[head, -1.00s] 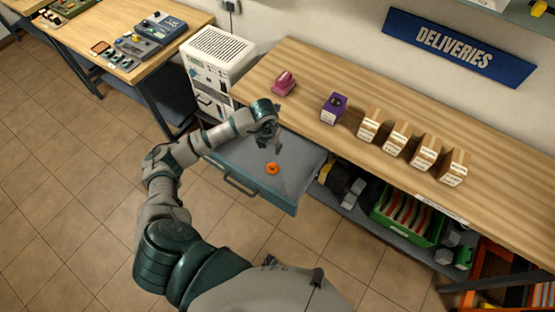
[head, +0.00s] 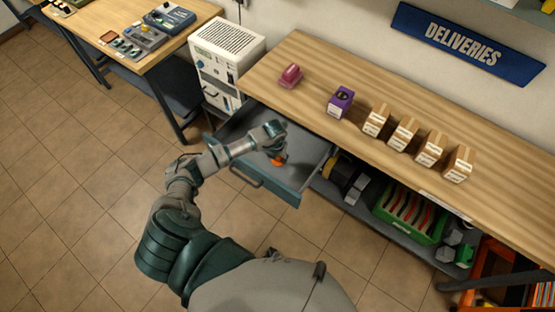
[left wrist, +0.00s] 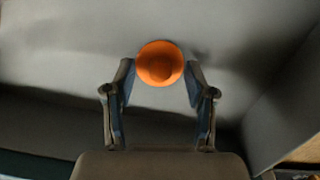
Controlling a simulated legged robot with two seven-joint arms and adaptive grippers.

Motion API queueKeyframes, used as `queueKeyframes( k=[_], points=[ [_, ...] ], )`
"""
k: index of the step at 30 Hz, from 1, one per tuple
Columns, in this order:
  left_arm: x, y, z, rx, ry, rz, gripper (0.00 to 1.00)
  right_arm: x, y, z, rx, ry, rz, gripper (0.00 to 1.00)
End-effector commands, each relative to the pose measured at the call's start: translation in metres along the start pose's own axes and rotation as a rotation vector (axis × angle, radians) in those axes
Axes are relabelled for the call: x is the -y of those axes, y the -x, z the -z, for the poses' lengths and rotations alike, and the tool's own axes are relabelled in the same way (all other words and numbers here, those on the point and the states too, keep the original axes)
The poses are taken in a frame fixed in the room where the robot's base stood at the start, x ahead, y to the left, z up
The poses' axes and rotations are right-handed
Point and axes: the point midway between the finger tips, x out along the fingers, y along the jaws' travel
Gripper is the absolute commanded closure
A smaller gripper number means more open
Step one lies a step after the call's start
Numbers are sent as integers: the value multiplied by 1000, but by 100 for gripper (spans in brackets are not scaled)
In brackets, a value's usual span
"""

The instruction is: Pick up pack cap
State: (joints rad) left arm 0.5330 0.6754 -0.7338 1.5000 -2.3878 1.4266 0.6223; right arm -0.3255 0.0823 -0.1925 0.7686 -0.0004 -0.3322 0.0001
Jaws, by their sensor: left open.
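The pack cap is a round orange piece (left wrist: 160,63) lying on the grey floor of an open drawer (head: 304,160). In the head view the orange cap (head: 279,160) is partly hidden by my left gripper (head: 278,152), which is down inside the drawer right at it. In the left wrist view my left gripper (left wrist: 160,85) is open, with one finger on each side of the cap's near edge. The cap sits between and slightly beyond the fingertips. I cannot tell whether the fingers touch it. My right gripper is in neither view.
The drawer's walls surround the left gripper, and the wooden worktop (head: 310,85) overhangs its back. On the worktop stand a pink object (head: 291,76), a purple box (head: 340,101) and several small cartons (head: 403,134). A white cabinet (head: 226,62) stands left of the worktop.

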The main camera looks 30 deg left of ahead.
Motion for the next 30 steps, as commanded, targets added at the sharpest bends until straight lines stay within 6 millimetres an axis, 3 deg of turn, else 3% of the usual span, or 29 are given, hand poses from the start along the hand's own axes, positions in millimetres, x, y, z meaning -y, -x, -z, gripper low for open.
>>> queueKeyframes(
  k=[9,15,25,30],
  points=[
    [-1,-7,0,1,1,1,47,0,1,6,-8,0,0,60],
    [-1,-7,0,0,1,1,93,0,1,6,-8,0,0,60],
    [-1,-4,0,1,0,1,93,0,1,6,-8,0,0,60],
    [-1,20,-4,5,0,1,93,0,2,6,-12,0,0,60]
  ],
)
